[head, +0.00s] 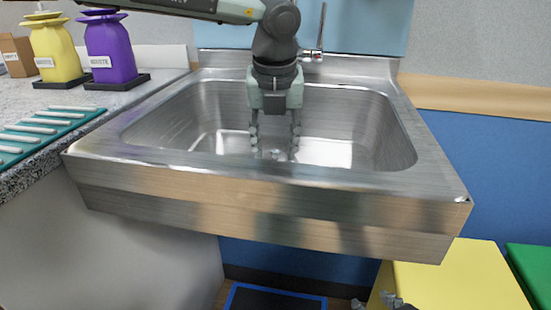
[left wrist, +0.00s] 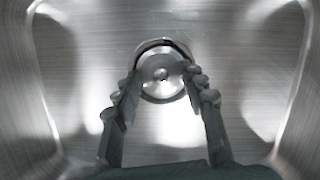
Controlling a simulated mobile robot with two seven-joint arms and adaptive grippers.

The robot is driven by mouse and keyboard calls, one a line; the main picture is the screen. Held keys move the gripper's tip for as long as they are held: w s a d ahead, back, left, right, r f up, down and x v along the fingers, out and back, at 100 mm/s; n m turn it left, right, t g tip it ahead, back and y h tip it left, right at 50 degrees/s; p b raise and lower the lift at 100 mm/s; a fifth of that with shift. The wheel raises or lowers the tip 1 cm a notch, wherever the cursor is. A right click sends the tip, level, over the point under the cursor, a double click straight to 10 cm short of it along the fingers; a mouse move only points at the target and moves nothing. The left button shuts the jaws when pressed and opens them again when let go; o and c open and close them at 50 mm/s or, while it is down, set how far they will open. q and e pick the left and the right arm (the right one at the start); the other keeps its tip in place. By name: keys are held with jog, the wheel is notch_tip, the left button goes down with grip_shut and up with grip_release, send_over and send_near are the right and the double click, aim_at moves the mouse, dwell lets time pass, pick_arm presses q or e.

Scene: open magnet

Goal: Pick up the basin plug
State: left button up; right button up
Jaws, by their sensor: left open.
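The basin plug (left wrist: 162,86) is a round metal disc with a small raised knob, in the floor of the steel sink (head: 180,158). In the head view the plug (head: 276,154) shows only as a small bit between the fingertips. My left gripper (head: 273,152) points down into the basin, open, one finger on each side of the plug. In the left wrist view my left gripper (left wrist: 162,83) has its fingertips at the plug's left and right edges; whether they touch it I cannot tell. My right gripper (head: 376,303) is mostly cut off at the bottom edge.
A faucet (head: 318,45) stands at the sink's back, right of my left arm. The basin walls surround the left gripper. On the left counter are yellow (head: 56,50) and purple (head: 110,50) waste bottles and a teal rack (head: 45,132). A yellow block (head: 465,278) is at lower right.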

pick_arm(q)
jog(key=shift+c, duration=0.3)
grip_shut()
